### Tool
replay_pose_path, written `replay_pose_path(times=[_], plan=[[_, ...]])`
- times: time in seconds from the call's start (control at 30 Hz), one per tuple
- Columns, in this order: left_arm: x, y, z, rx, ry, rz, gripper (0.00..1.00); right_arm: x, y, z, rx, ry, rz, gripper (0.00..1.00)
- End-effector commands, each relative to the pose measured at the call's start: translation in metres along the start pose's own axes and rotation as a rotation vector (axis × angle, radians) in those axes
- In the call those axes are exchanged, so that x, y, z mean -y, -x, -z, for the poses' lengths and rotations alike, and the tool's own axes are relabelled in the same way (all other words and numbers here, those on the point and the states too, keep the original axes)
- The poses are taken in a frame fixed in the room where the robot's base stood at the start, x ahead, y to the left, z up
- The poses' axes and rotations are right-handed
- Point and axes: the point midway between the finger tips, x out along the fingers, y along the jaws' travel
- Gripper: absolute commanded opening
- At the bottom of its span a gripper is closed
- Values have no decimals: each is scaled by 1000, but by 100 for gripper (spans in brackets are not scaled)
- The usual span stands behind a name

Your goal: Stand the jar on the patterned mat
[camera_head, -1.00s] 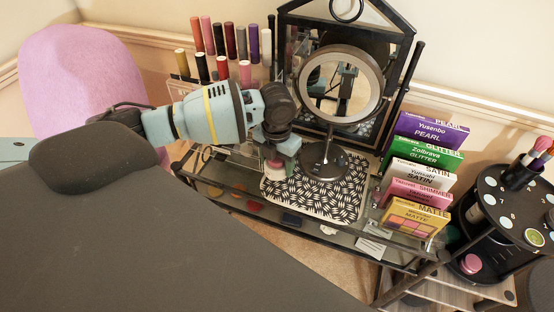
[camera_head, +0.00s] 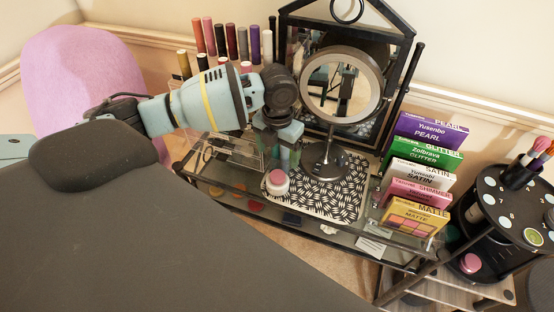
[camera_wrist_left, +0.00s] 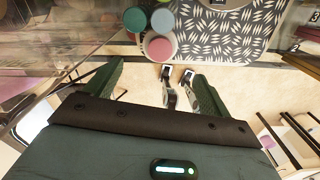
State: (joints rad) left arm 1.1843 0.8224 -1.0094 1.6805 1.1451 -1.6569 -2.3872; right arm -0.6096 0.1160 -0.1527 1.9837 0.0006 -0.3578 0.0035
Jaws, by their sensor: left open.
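The jar (camera_head: 277,182), white with a pink lid, stands upright at the front left corner of the patterned mat (camera_head: 340,205). Its pink lid shows in the left wrist view (camera_wrist_left: 159,48), beyond the fingers. The mat has a black-and-white weave pattern, which also shows in the left wrist view (camera_wrist_left: 225,40). My left gripper (camera_head: 283,155) is just behind and above the jar in the head view, open, with nothing between its fingers. Its spread green fingers show in the left wrist view (camera_wrist_left: 158,75). My right gripper is not in view.
A round mirror (camera_head: 341,85) on a stand rises from the mat, close to the gripper. Upright palette boxes (camera_head: 420,175) stand at the right. Several lipsticks (camera_head: 230,45) stand behind my arm. Teal and grey-blue round tops (camera_wrist_left: 136,19) lie beside the lid in the wrist view.

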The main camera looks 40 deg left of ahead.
Motion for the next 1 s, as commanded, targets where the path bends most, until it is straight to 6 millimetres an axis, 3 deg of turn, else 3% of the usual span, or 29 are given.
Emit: replay_pose_path(times=[0.03,0.2,0.4,0.7,1.0], plan=[[0,14,-1,5,0,1,82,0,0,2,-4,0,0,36],[0,48,-1,5,0,1,82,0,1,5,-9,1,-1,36],[0,75,-1,2,0,1,82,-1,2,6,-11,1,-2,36],[0,86,0,-2,0,1,82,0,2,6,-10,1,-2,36],[6,77,0,3,21,12,82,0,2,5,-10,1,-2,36]])
